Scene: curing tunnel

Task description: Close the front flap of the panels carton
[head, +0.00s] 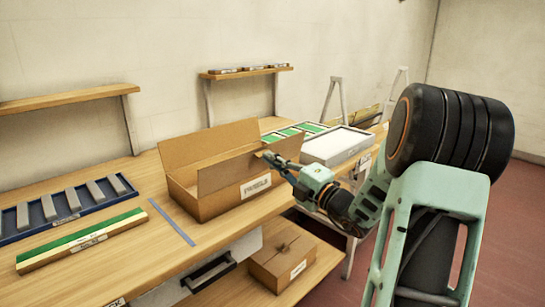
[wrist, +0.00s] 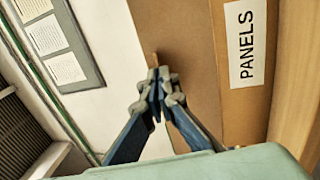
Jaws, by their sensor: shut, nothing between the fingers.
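The panels carton (head: 215,207) is an open brown box on the bench, with a white PANELS label on its front wall. Its front flap (head: 228,172) stands up above that wall, and the back flap (head: 205,145) is also raised. My gripper (head: 268,157) is shut and empty at the right end of the front flap. In the wrist view, the shut fingertips (wrist: 157,82) overlap the edge of the brown flap (wrist: 185,35), beside the labelled wall (wrist: 268,110). I cannot tell whether they touch it. The carton's inside is mostly hidden.
A white box (head: 335,150) and green panels (head: 290,131) are behind my gripper. A blue tray (head: 70,212) and a green-topped strip (head: 85,240) lie left on the bench. A closed carton (head: 283,262) sits below. Wall shelves (head: 245,72) hang above.

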